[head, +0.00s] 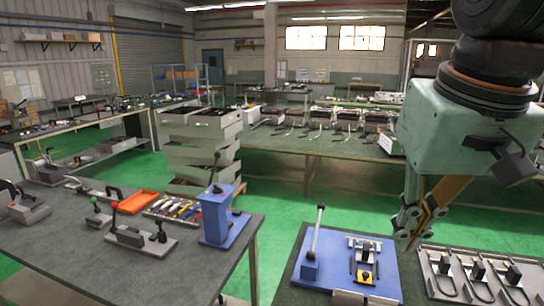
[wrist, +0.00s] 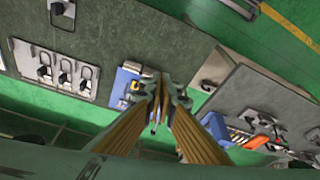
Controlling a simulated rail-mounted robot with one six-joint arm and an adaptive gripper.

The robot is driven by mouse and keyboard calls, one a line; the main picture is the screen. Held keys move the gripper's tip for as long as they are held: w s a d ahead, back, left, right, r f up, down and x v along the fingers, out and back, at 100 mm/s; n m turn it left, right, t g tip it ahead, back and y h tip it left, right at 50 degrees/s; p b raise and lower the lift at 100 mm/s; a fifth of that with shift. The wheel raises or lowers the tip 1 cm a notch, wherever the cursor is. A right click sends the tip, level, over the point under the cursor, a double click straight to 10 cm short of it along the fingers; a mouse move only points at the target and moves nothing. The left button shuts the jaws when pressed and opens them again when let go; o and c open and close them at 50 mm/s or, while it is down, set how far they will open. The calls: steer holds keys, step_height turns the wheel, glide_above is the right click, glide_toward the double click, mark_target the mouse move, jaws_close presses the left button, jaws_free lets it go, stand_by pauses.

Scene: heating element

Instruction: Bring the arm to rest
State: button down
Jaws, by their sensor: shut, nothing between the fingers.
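My gripper (head: 408,240) hangs from the arm at the right of the head view, above the right bench. Its brown fingers come together at the tips and hold nothing. In the wrist view my gripper (wrist: 162,84) points down, apart from the bench, with its fingertips over the edge of a blue fixture. The pale green gripper body fills the upper right of the head view and hides part of the background.
Below stands a blue fixture (head: 338,284) with an upright lever. Beside it lies a grey plate (head: 478,278) with several clamps. The left bench (head: 90,262) carries toggle clamps, an orange tray (head: 138,202) and a blue press (head: 216,212). Green floor separates the benches.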

steer(key=s+f+b, duration=0.1)
steer(key=s+f, duration=0.5)
steer(key=s, duration=0.6)
steer(key=shift+f+t, duration=0.3)
steer(key=shift+f, duration=0.05)
steer(key=c, duration=3.4)
jaws_free()
steer(key=shift+c, duration=0.2)
